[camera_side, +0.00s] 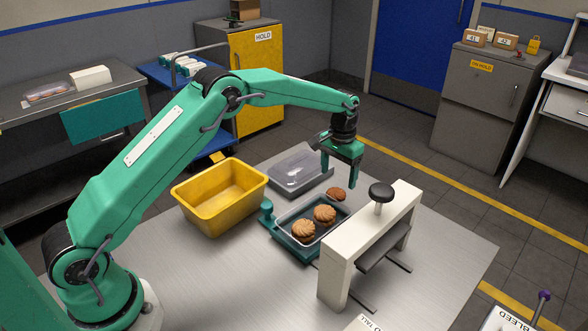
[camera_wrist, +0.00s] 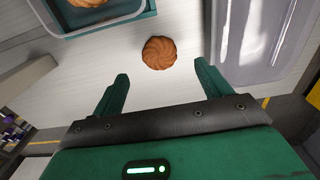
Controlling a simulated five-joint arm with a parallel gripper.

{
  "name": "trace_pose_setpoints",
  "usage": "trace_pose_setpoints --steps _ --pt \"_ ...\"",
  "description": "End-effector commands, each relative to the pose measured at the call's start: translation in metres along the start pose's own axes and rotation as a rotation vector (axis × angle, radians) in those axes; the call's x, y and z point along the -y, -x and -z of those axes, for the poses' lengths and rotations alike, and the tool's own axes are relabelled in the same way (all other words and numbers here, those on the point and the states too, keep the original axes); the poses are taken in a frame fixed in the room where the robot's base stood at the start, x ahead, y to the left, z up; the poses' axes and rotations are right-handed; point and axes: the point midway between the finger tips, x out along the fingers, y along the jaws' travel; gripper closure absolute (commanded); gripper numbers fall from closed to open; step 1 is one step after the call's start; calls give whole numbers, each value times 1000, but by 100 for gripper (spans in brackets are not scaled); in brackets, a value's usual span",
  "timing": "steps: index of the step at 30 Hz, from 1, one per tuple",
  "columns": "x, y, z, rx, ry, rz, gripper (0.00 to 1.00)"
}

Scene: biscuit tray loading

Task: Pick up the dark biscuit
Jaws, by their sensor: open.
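The dark biscuit (camera_side: 336,194) is a round brown swirl lying on the steel table, just outside the tray's far right edge. In the wrist view the biscuit (camera_wrist: 159,53) lies ahead of the fingertips, roughly centred between them. My gripper (camera_side: 339,178) is open and empty, pointing down above the table close to the biscuit. Its two green fingers (camera_wrist: 162,72) show apart in the wrist view, not touching the biscuit. The clear tray (camera_side: 273,223) in a teal holder holds two lighter biscuits, (camera_side: 325,214) and (camera_side: 304,229).
A clear lidded box (camera_side: 298,170) stands behind the tray; it is close to the right finger in the wrist view (camera_wrist: 225,40). A white frame with a black knob (camera_side: 345,256) stands right of the tray. A yellow bin (camera_side: 207,214) is at left.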

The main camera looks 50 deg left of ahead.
Motion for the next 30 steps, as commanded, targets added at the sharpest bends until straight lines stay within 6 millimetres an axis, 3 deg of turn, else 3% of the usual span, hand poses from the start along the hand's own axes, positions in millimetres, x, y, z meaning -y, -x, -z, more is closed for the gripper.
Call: trace_pose_setpoints --steps 15,30 --pt "-1 -48 -2 1 0 0 23" --pt "0 -51 -1 0 0 0 23"
